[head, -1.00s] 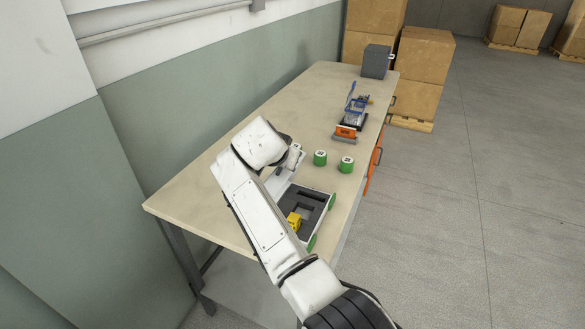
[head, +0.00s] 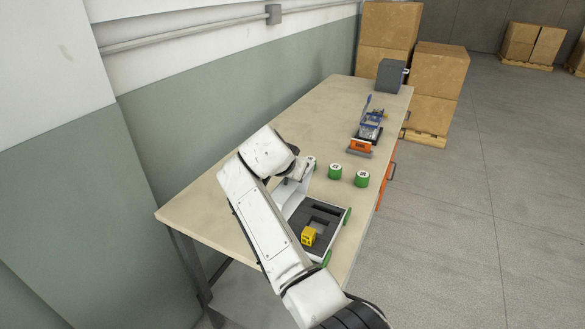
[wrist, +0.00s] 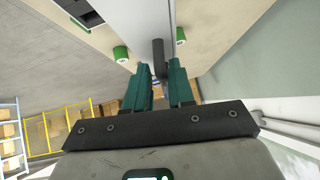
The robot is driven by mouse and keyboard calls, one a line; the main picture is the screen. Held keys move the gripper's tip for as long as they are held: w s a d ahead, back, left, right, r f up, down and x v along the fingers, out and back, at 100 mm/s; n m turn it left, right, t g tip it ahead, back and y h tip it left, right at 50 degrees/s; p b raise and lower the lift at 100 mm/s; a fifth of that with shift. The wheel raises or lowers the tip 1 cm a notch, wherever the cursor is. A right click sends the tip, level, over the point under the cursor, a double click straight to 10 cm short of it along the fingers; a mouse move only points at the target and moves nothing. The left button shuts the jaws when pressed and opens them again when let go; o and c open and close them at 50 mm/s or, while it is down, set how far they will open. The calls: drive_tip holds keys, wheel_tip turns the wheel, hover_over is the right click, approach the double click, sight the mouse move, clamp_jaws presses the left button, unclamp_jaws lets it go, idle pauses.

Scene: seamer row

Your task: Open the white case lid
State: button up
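The white case (head: 335,240) stands on the table with its dark foam interior showing, and a yellow block (head: 309,236) sits in it. Its white lid (head: 293,192) is raised along the far left side, partly hidden by my arm. In the wrist view the lid's white face (wrist: 125,14) fills the top, with a dark handle (wrist: 158,52) projecting from it. My gripper (wrist: 160,72) has its two green fingers apart, one on each side of the handle's end. Narrow gaps seem to show beside the handle. In the head view my gripper (head: 305,168) is at the raised lid, its fingertips small.
Two green-and-white cans (head: 335,172) (head: 362,179) stand beyond the case. A blue-and-orange device (head: 367,132) and a grey box (head: 390,75) are farther along the table (head: 225,190). A green-grey wall (head: 190,140) runs along the left. Open floor lies right.

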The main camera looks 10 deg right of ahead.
drive_tip(key=shift+o, duration=1)
drive_tip(key=shift+r, duration=0.25)
drive_tip(key=shift+r, duration=0.1)
drive_tip(key=b+v, duration=0.1)
drive_tip(key=v, duration=0.9)
drive_tip(key=shift+s+a, duration=0.15)
drive_tip(key=shift+s, duration=0.05)
drive_tip(key=shift+r, duration=0.15)
drive_tip(key=s+d+f+n+g, duration=0.1)
drive_tip(key=s+d+f, duration=0.45)
drive_tip(key=f, duration=0.25)
drive_tip(key=s+d+f+n+g+y, duration=0.1)
drive_tip(key=s+d+f, duration=0.3)
drive_tip(key=s+f, duration=0.3)
drive_tip(key=s+d+f+n+g, duration=0.2)
drive_tip(key=s+d+f, duration=0.25)
drive_tip(key=f, duration=0.45)
drive_tip(key=s+d+f+n+g+y, duration=0.1)
drive_tip(key=s+d+f, duration=0.1)
drive_tip(key=s, duration=0.8)
drive_tip(key=s+d+f+n+g+y, duration=0.1)
drive_tip(key=s+d+f, duration=0.1)
drive_tip(key=s, duration=0.8)
drive_tip(key=s+d+f+n+g+y, duration=0.1)
drive_tip(key=s+d+f, duration=0.1)
drive_tip(key=s, duration=0.8)
drive_tip(key=shift+s+d+f, duration=0.2)
drive_tip(key=shift+d+f, duration=0.15)
drive_tip(key=shift+f, duration=0.55)
